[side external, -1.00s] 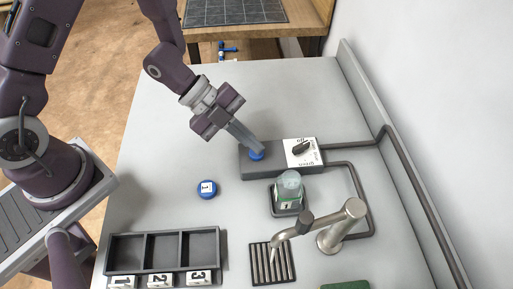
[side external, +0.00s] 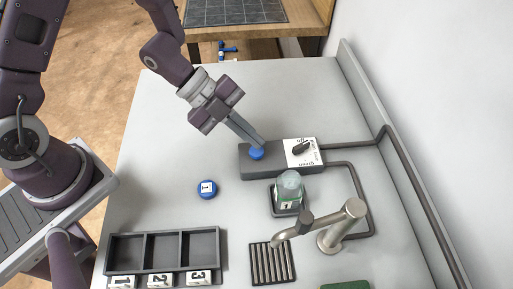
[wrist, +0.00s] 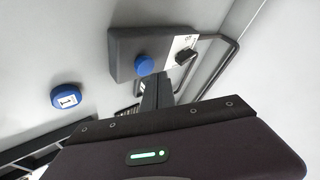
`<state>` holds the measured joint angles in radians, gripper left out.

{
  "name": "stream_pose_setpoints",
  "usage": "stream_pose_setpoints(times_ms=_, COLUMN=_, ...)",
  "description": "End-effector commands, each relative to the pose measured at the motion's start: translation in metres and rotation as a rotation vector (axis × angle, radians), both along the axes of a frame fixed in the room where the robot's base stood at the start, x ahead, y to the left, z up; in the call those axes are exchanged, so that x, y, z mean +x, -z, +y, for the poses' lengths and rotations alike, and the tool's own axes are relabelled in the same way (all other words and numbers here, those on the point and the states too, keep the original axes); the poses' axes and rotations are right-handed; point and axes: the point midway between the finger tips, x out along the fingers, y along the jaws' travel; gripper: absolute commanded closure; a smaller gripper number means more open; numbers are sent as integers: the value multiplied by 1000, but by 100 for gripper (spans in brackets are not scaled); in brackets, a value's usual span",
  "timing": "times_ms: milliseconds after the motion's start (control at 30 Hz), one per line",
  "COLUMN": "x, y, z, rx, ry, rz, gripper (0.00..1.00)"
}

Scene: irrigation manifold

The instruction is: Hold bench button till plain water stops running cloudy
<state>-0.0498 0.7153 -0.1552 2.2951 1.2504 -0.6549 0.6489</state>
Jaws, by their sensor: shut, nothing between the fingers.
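A blue round button (side external: 257,153) sits on a dark grey box (side external: 262,170) on the bench, and it also shows in the wrist view (wrist: 145,65). My gripper (side external: 262,143) is shut and empty. Its fingertips are just above and behind the button and look clear of it. In the wrist view the fingers (wrist: 157,88) are together, with the button visible beyond them. A metal tap (side external: 325,227) stands over a slotted drain (side external: 271,264). No water stream is visible under the spout.
A black knob (side external: 300,147) is on the box's white panel. A clear jar (side external: 288,188) with greenish contents sits in a dark holder. A blue cap (side external: 207,189) marked 1 lies left. A three-compartment tray (side external: 163,231) is at front left. Pipes run along the right.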

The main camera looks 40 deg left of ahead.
Motion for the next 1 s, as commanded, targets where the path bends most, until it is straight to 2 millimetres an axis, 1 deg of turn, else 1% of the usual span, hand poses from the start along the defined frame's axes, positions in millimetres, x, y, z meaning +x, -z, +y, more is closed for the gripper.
stream_pose_setpoints(times_ms=267, x=0, y=-3, z=0, rx=-1, ry=1, rz=-2, gripper=100)
stream_pose_setpoints(times_ms=700, x=0, y=-46, z=0, rx=-2, ry=2, rz=-4, gripper=100)
stream_pose_setpoints(times_ms=800, x=0, y=-50, z=0, rx=-1, ry=1, rz=-1, gripper=100)
stream_pose_setpoints(times_ms=1000, x=0, y=-50, z=0, rx=0, ry=1, rz=-1, gripper=100)
